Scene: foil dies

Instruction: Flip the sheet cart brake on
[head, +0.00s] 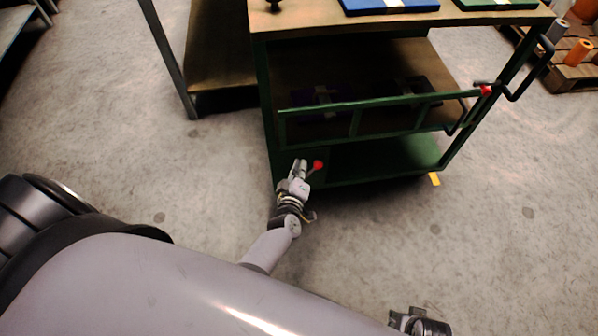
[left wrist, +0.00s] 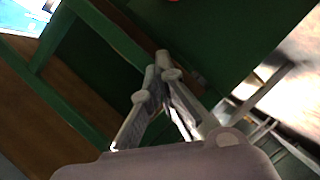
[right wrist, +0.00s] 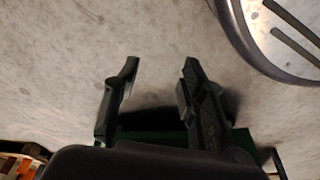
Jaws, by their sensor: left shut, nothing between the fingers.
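The green sheet cart (head: 270,120) stands ahead, with a wooden top and a lower shelf. A short lever with a red knob (head: 318,165), likely the brake, sticks out low on its near left corner. The knob's edge also shows at the top of the left wrist view (left wrist: 173,1). My left gripper (head: 299,166) is shut and empty just left of the knob; I cannot tell whether they touch. Its closed fingers (left wrist: 162,68) show against the green frame. My right gripper (head: 420,322) is open and empty over bare floor, its fingers apart in the right wrist view (right wrist: 158,72).
A green rail (head: 375,103) crosses the cart's front, with another red part (head: 487,90) at its right end. A dark push handle (head: 540,65) juts out at right. A pallet with spools (head: 575,75) stands far right. The floor in front is clear.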

